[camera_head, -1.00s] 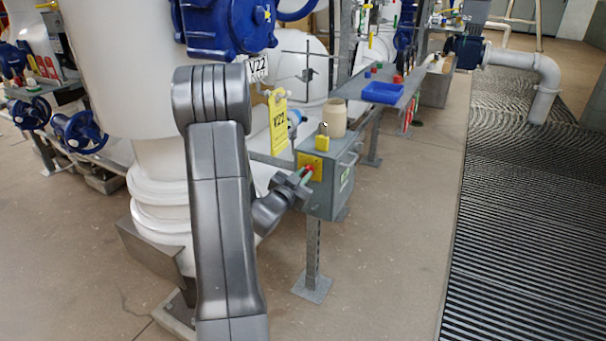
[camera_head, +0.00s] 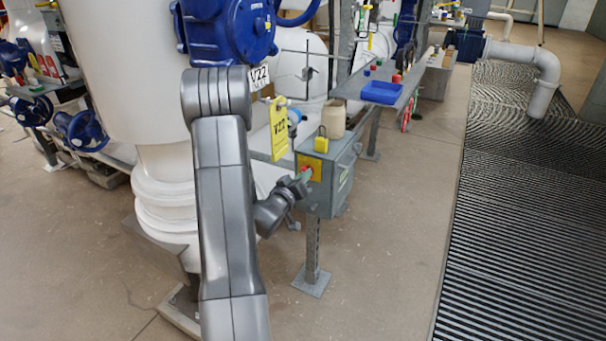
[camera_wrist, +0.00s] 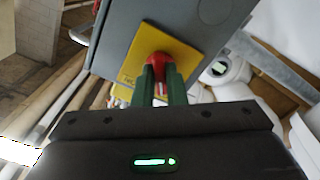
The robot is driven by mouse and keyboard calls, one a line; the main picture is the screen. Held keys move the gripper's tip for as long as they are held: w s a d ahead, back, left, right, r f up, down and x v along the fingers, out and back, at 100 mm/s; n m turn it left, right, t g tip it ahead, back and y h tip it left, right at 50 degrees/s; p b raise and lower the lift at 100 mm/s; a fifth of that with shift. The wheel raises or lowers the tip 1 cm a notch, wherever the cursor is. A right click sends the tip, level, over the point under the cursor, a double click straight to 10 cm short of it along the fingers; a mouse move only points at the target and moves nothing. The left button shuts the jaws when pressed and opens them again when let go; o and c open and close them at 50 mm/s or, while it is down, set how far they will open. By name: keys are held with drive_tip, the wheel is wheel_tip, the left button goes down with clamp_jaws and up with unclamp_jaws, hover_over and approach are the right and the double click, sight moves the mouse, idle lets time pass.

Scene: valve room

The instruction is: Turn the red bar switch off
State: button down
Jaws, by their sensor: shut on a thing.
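The red bar switch (camera_wrist: 160,64) is on a yellow plate (camera_wrist: 183,55) on the side of a grey box (camera_head: 338,168). In the head view only a bit of red shows on the plate (camera_head: 313,165), past my gripper. My gripper (camera_wrist: 161,82) has its two green fingers shut on the red switch, one on each side. The fingers hide part of the switch and of the plate's lettering. In the wrist view the box and plate look tilted. I cannot read the switch's position.
A yellow padlock (camera_head: 321,141) and a beige cup (camera_head: 333,117) stand on the box. A blue tray (camera_head: 382,92) lies on a bench behind. The floor right of the box is clear.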

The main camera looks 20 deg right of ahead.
drive_tip(key=shift+n+p, duration=0.4)
drive_tip(key=shift+n, duration=0.7)
drive_tip(key=c, duration=1.5)
unclamp_jaws()
drive_tip(key=p+v, duration=0.1)
drive_tip(key=v, duration=1.3)
drive_tip(key=shift+p, duration=0.4)
